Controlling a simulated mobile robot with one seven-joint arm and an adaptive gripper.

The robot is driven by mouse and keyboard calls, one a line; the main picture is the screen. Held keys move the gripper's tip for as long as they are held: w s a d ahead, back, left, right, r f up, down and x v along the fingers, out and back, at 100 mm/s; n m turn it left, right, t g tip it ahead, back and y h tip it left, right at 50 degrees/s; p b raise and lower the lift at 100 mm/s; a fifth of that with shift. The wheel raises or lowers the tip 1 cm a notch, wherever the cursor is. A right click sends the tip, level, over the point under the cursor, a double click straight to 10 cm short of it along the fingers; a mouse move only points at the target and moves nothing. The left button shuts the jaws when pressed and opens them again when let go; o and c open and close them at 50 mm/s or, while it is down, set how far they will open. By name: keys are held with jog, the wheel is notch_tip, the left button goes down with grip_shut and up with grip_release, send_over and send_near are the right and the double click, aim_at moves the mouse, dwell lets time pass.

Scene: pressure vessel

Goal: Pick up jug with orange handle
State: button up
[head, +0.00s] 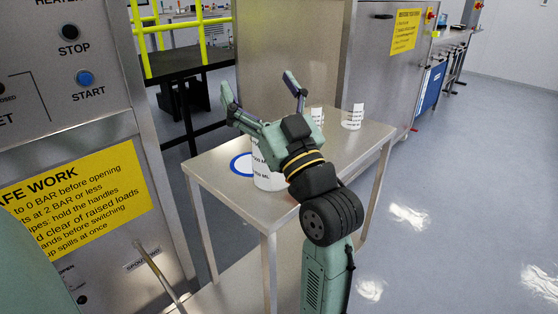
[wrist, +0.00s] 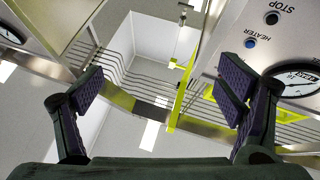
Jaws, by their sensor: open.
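A white marked jug (head: 267,178) stands on a metal table (head: 215,180), partly hidden behind my arm. A smaller white marked container (head: 352,117) stands farther back on the table, and another (head: 317,115) is partly hidden by my gripper. No orange handle is visible on any of them. My gripper (head: 260,95) is open and empty, raised above the table with its fingers spread and pointing up. In the wrist view my gripper (wrist: 161,88) shows both fingers wide apart with nothing between them; no jug shows there.
A control panel with a START button (head: 85,78) and yellow sign stands close at left. A steel cabinet (head: 300,55) backs the table. Grey floor (head: 460,190) is free at right.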

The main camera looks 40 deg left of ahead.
jog(key=shift+o, duration=1.1)
jog(key=w+d+f+g+h, duration=0.1)
jog(key=w+f, duration=0.1)
jog(key=f, duration=0.1)
jog(key=w+d+f+g+h, duration=0.1)
jog(key=w+d+f, duration=0.1)
jog(key=f, duration=0.1)
jog(key=w+d+f+h, duration=0.1)
jog(key=w+f, duration=0.1)
jog(key=f, duration=0.1)
jog(key=shift+w+d+f+g, duration=0.15)
jog(key=shift+f+g, duration=0.05)
jog(key=shift+g, duration=0.2)
jog(key=d+f+n+g+h, duration=0.2)
jog(key=d+f+g, duration=0.2)
jog(key=d+f, duration=0.25)
jog(key=a+p, duration=0.1)
jog(key=a, duration=0.2)
jog(key=a+p, duration=0.1)
jog(key=a, duration=0.3)
jog(key=a+f+p, duration=0.1)
jog(key=a, duration=0.2)
jog(key=shift+w+a, duration=0.25)
jog(key=shift+a, duration=0.15)
jog(key=c, duration=1.3)
jog(key=shift+r, duration=0.15)
